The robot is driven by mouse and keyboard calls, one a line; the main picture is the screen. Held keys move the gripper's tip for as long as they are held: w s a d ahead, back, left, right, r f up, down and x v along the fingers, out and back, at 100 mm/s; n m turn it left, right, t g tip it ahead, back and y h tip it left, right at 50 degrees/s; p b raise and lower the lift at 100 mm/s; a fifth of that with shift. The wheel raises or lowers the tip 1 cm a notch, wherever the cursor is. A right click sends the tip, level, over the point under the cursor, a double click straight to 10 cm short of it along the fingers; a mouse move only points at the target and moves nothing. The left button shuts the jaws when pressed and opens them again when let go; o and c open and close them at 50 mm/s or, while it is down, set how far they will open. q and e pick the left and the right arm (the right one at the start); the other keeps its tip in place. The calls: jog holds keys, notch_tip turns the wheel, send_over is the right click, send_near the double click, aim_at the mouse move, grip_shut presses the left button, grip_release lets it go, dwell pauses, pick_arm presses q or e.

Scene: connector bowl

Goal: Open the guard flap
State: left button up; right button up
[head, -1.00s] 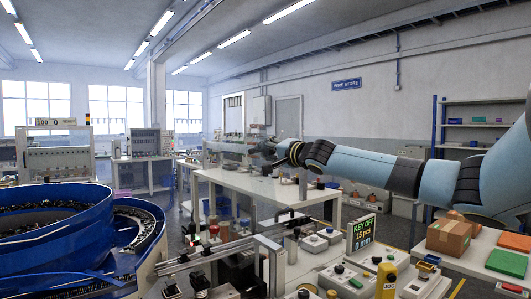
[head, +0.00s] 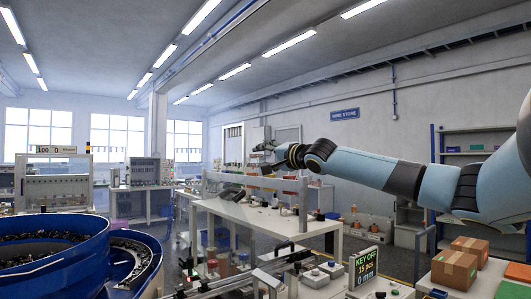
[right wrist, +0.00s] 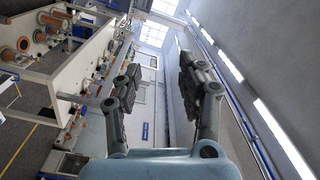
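A black handle (head: 283,250) on a metal bar shows low in the middle of the head view, in front of the bench. It may belong to the guard flap, but I cannot clearly make out the flap or its position. The right gripper is apart from this handle. My left gripper is not in view.
A blue feeder bowl (head: 52,252) full of small parts fills the lower left. A display (head: 364,264) reads KEY OFF, 15 pcs, 0 mm. The air around the right gripper looks free.

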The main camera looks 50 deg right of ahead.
notch_tip(320, 180, up, 2)
jog(key=shift+r, duration=0.1)
dwell(0.5)
